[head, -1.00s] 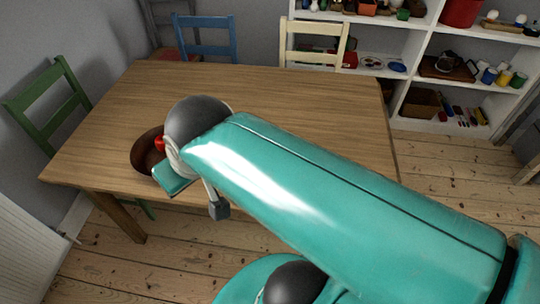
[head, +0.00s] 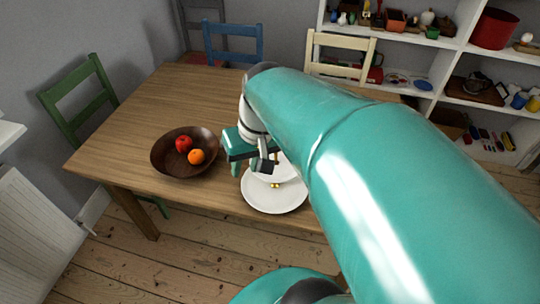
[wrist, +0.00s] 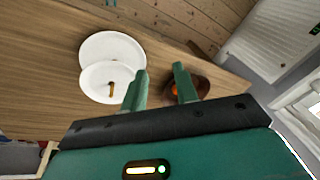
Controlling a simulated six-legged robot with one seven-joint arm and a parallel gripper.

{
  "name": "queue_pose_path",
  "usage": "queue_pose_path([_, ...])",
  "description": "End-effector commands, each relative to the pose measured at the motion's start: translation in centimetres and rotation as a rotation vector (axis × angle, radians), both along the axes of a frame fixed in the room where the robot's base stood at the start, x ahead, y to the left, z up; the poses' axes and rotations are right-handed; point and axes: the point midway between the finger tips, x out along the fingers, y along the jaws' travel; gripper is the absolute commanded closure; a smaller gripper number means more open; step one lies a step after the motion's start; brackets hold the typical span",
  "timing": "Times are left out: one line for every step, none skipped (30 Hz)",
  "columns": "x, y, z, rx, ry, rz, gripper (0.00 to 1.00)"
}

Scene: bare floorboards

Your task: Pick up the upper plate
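A small white upper plate (head: 287,170) sits above a larger white lower plate (head: 274,206) near the table's front edge, with gold-coloured fittings between and above them. In the wrist view the upper plate (wrist: 96,82) overlaps the lower plate (wrist: 112,45), and a gold post (wrist: 111,90) stands out from its middle. My gripper (wrist: 159,72) is open and empty, with the plates to the left of its fingers. In the head view my gripper (head: 251,166) is just left of the upper plate and partly covers it. I cannot tell whether they touch.
A brown bowl (head: 167,165) with a red apple (head: 183,143) and an orange (head: 196,156) stands left of the plates on the wooden table (head: 150,110). Green (head: 75,100), blue (head: 233,42) and cream (head: 340,52) chairs surround it. Shelves (head: 450,48) stand behind.

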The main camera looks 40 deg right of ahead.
Motion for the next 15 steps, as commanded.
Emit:
queue_pose_path([0.2, -1.7, -0.8, 0.049, 0.034, -0.042, 0.71])
queue_pose_path([0.3, -2.6, -1.1, 0.079, 0.046, -0.059, 0.71])
queue_pose_path([0.3, -3.6, -1.6, 0.12, 0.062, -0.08, 0.71])
queue_pose_path([0.4, -4.5, -2.0, 0.152, 0.07, -0.097, 0.71])
queue_pose_path([0.4, -5.3, -2.3, 0.185, 0.076, -0.113, 0.71])
queue_pose_path([0.4, -6.5, -2.8, 0.229, 0.083, -0.136, 0.71])
queue_pose_path([0.4, -7.4, -3.2, 0.262, 0.085, -0.153, 0.71])
queue_pose_path([0.3, -8.3, -3.6, 0.296, 0.084, -0.17, 0.71])
queue_pose_path([0.2, -9.6, -4.1, 0.343, 0.081, -0.194, 0.71])
queue_pose_path([0.1, -10.6, -4.4, 0.377, 0.075, -0.21, 0.71])
queue_pose_path([-0.1, -11.5, -4.8, 0.411, 0.067, -0.226, 0.71])
queue_pose_path([-0.3, -12.9, -5.3, 0.457, 0.054, -0.25, 0.71])
queue_pose_path([-0.5, -13.9, -5.7, 0.492, 0.04, -0.268, 0.71])
queue_pose_path([-0.7, -14.9, -6.1, 0.525, 0.025, -0.286, 0.71])
queue_pose_path([-1.1, -16.2, -6.6, 0.569, 0.001, -0.31, 0.71])
